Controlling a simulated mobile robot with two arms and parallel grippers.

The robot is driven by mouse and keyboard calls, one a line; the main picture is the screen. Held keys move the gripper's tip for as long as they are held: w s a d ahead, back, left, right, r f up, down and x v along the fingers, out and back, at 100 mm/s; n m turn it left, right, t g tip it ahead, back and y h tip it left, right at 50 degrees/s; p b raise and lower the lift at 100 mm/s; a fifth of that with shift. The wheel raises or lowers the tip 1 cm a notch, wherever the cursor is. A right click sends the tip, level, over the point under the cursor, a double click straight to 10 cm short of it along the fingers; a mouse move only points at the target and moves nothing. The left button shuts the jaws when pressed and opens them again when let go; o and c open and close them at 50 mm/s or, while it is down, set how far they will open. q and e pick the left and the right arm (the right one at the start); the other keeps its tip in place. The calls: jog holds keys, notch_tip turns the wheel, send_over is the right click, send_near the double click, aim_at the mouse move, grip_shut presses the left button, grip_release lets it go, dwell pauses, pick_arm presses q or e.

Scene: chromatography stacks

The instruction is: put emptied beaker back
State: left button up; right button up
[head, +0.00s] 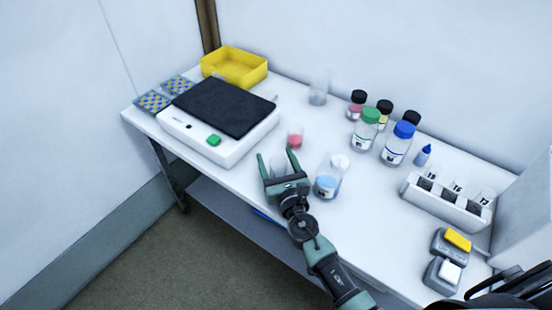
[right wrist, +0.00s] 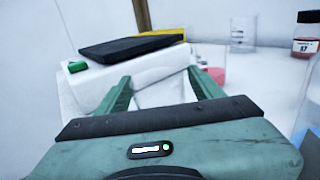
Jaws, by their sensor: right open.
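My right gripper (head: 278,160) is open over the front edge of the white table, its fingers pointing toward the back. A faint clear shape, apparently an empty beaker (head: 278,168), shows between its fingers. In the right wrist view the open fingers (right wrist: 163,85) have a pale, see-through outline between them; contact cannot be told. A small beaker with pink liquid (head: 295,138) stands just beyond the fingertips. Another clear, empty vessel (head: 319,90) stands at the back. My left gripper is not in view.
A white device with a black top (head: 222,105) stands left of the gripper, with a yellow tray (head: 234,66) behind. Several capped bottles (head: 398,143) stand at the back right. A white rack (head: 446,205) is farther right. Table between device and bottles is mostly clear.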

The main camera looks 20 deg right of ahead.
aim_at(281, 173)
jog(key=s+b, duration=0.1)
jog(key=s, duration=0.9)
jog(key=shift+s+f+b, duration=0.1)
jog(key=shift+s+b, duration=0.3)
jog(key=shift+s, duration=0.65)
